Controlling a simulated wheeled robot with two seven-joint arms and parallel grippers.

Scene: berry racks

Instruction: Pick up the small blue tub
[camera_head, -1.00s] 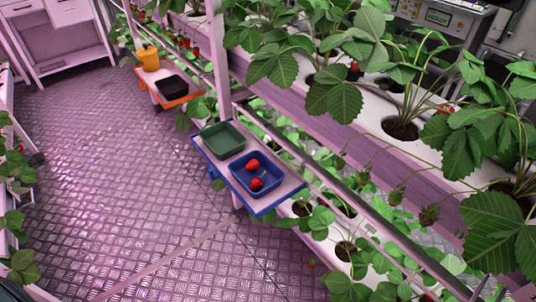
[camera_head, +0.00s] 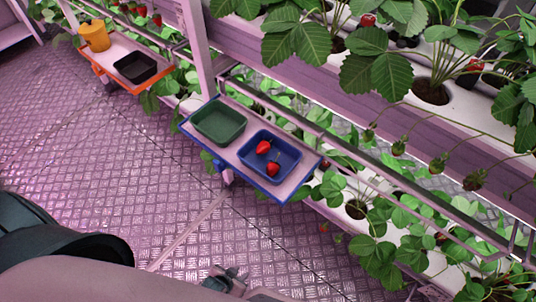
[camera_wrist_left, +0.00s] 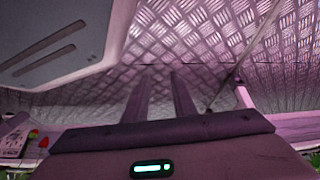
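The small blue tub (camera_head: 269,156) sits on the right part of a blue-edged shelf (camera_head: 232,158) on the rack. Two red strawberries (camera_head: 268,157) lie in it. My left gripper (camera_head: 228,279) shows small at the bottom of the head view, below and apart from the shelf. In the left wrist view its two fingers (camera_wrist_left: 161,88) stand apart with only floor between them; it is open and empty. The blue tub cannot be made out in the wrist view. My right gripper is not in view.
A green tub (camera_head: 219,123) stands left of the blue tub on the same shelf. Farther left, an orange-edged shelf (camera_head: 112,60) holds a black tub (camera_head: 135,67) and an orange pot (camera_head: 94,36). Strawberry plants and a rail crowd the right. The metal floor (camera_head: 110,170) is clear.

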